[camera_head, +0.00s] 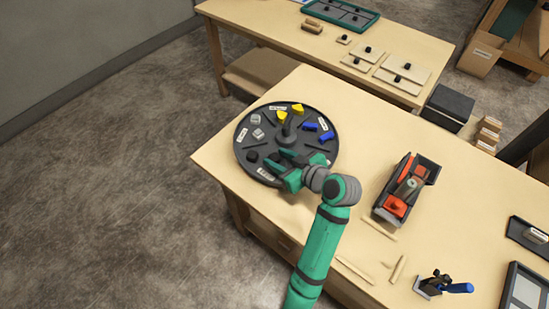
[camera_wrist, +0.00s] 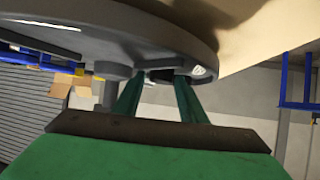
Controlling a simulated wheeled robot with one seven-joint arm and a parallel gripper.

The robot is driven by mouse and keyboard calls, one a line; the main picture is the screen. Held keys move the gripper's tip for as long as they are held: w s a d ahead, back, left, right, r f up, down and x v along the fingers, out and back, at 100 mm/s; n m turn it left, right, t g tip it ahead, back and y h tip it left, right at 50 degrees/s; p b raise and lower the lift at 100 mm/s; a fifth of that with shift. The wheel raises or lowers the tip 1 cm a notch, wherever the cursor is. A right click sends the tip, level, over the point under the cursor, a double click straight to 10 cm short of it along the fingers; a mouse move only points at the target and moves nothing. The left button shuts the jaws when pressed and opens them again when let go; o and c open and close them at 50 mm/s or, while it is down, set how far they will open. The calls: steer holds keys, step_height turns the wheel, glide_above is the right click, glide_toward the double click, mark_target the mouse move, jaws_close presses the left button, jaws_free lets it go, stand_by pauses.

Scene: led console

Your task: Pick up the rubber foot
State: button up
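A round dark tray (camera_head: 243,140) with compartments stands on the near table's left corner. A small black piece (camera_head: 252,157), which looks like the rubber foot, lies in its left front compartment. My gripper (camera_head: 277,160) is over the tray's front part, just right of the black piece, its fingers pointing towards it. In the wrist view the tray (camera_wrist: 190,42) fills the top. The two green fingers of my gripper (camera_wrist: 160,78) stand apart there, with a dark shape (camera_wrist: 161,74) beyond and between their tips. I cannot tell whether they touch it.
The tray also holds yellow pieces (camera_head: 297,109), blue pieces (camera_head: 326,135) and grey pieces (camera_head: 256,127) around a central post (camera_head: 287,126). A red and black device (camera_head: 407,187) stands to the right on the table (camera_head: 365,135). A second table (camera_head: 270,30) is behind.

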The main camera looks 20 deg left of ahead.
steer(key=c, duration=0.8)
